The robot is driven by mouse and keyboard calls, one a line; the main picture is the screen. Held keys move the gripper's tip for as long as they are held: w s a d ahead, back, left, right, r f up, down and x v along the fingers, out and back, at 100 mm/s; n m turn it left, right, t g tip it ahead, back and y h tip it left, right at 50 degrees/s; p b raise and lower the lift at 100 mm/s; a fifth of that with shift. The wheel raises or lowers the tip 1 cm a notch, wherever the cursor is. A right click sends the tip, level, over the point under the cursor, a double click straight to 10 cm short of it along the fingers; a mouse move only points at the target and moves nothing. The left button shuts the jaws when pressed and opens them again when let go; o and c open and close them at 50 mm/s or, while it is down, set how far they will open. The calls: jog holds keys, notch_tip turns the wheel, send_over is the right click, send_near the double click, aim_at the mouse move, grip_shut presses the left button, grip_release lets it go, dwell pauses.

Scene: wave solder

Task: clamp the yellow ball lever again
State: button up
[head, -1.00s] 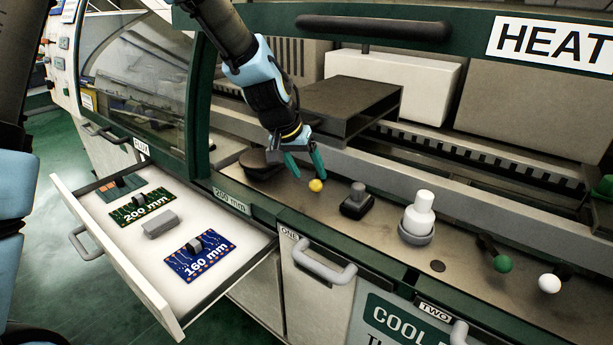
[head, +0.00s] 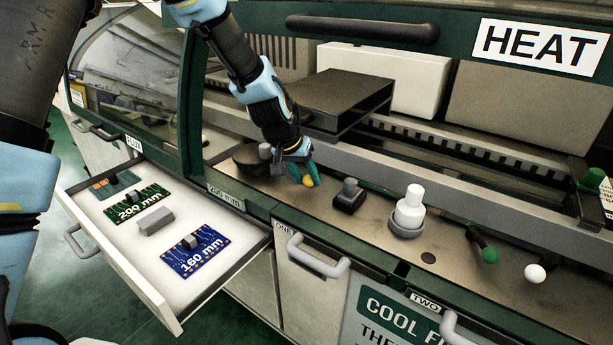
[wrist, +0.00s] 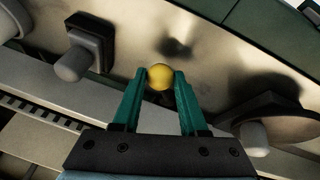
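The yellow ball (head: 307,181) of the lever is on the metal deck of the machine, left of the dark block with a grey knob. My gripper (head: 306,175) is down at it with its green fingers, one on each side. In the wrist view the yellow ball (wrist: 160,77) sits snugly between the two fingertips (wrist: 160,75), and both seem to touch it. The lever's arm below the ball is hidden, so its angle cannot be told.
Further right are a green ball (head: 490,255) and a white ball (head: 535,272). The open drawer (head: 150,285) holds boards at the left. A dark round-based part (head: 250,163) is close left.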

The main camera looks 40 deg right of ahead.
grip_shut()
dwell(0.9)
